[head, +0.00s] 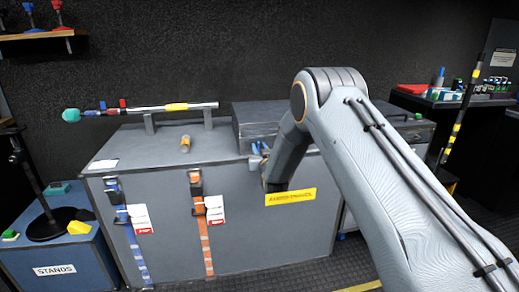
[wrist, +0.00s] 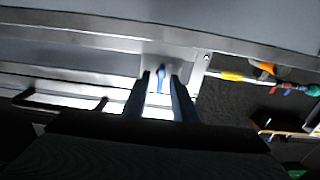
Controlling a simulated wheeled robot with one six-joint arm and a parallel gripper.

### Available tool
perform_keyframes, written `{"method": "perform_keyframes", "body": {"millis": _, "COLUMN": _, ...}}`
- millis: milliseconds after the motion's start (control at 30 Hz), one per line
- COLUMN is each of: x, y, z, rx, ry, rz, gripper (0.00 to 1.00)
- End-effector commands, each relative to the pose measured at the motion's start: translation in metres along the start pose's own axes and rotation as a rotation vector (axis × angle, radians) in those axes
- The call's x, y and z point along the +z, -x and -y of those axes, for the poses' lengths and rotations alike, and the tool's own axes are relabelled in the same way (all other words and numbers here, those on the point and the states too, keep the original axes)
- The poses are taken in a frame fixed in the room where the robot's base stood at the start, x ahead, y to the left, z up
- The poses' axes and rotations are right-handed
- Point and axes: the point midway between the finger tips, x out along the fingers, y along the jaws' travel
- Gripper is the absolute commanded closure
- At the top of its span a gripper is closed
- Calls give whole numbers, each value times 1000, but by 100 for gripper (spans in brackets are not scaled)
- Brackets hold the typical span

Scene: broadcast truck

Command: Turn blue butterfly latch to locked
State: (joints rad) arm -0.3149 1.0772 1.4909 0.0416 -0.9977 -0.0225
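The blue butterfly latch (wrist: 161,72) shows in the wrist view as a small blue tab on a bright metal plate at the edge of the grey case. My gripper (wrist: 161,77) is open, with one dark finger on each side of the latch and a visible gap to it. In the head view my gripper (head: 259,148) is at the front of the dark grey case (head: 285,114) on the cabinet top. Small blue parts show there, but I cannot tell latch from fingertips. My wrist hides part of the case front.
The grey cabinet (head: 160,150) carries a pole (head: 150,108) on two supports and a small orange-and-tan item (head: 185,144). Blue (head: 138,245) and orange (head: 205,245) straps hang on its front. A blue stands box (head: 60,255) is at left. A shelf with small items is at right.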

Motion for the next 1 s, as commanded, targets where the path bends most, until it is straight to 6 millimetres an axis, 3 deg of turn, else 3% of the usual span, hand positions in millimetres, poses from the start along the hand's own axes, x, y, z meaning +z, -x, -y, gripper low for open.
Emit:
{"method": "perform_keyframes", "body": {"millis": 100, "x": 0, "y": 0, "z": 0, "rx": 0, "ry": 0, "rz": 0, "gripper": 75}}
{"method": "perform_keyframes", "body": {"millis": 267, "x": 0, "y": 0, "z": 0, "rx": 0, "ry": 0, "rz": 0, "gripper": 100}}
{"method": "perform_keyframes", "body": {"millis": 667, "x": 1, "y": 0, "z": 0, "rx": 0, "ry": -53, "rz": 0, "gripper": 100}}
{"method": "perform_keyframes", "body": {"millis": 1000, "x": 1, "y": 0, "z": -1, "rx": 0, "ry": -298, "rz": -1, "gripper": 100}}
